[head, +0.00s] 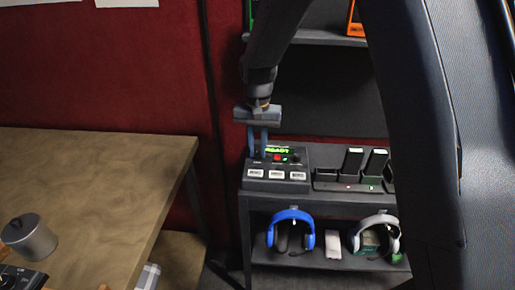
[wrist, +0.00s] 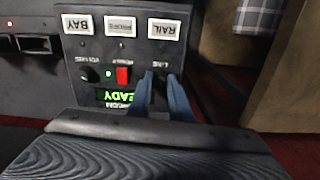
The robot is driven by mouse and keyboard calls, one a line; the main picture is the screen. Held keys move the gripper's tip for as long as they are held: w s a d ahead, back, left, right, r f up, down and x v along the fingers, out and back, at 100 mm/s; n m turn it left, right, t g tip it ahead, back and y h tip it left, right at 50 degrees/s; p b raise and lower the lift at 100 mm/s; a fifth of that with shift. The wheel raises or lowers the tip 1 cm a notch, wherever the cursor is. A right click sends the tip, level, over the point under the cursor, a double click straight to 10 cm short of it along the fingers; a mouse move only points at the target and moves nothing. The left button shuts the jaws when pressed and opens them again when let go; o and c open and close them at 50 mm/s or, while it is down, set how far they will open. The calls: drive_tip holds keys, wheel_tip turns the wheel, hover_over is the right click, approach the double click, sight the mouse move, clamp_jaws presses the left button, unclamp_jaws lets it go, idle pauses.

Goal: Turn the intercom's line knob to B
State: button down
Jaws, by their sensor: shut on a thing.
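The intercom is a dark grey box with a lit green READY display, standing on the shelf unit in the head view (head: 279,186). It also shows upside down in the wrist view (wrist: 86,88). My gripper (head: 258,156) reaches down to the left side of its face. In the wrist view, the two blue fingers of my gripper (wrist: 161,80) are shut on the dark line knob (wrist: 160,84), under the LINE label. The fingers hide most of the knob, and I cannot read its pointer or its position letters.
Beside the line knob are a red power switch (wrist: 123,75) and a volume knob (wrist: 85,75). White buttons, including RAIL (wrist: 164,29) and BAY (wrist: 82,24), sit along the panel. Chargers (head: 345,180) stand right of the intercom. A wooden table (head: 100,180) is at left.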

sight(257, 153)
drive_tip(key=m+p, duration=0.1)
drive_tip(key=m, duration=0.4)
drive_tip(key=shift+r+m, duration=0.1)
drive_tip(key=shift+m, duration=0.3)
drive_tip(key=m+p, duration=0.1)
drive_tip(key=m, duration=0.4)
drive_tip(key=shift+m, duration=0.3)
drive_tip(key=c, duration=1.6)
unclamp_jaws()
wheel_tip(257, 153, up, 8)
drive_tip(key=shift+f+b, duration=0.1)
drive_tip(key=shift+b, duration=0.8)
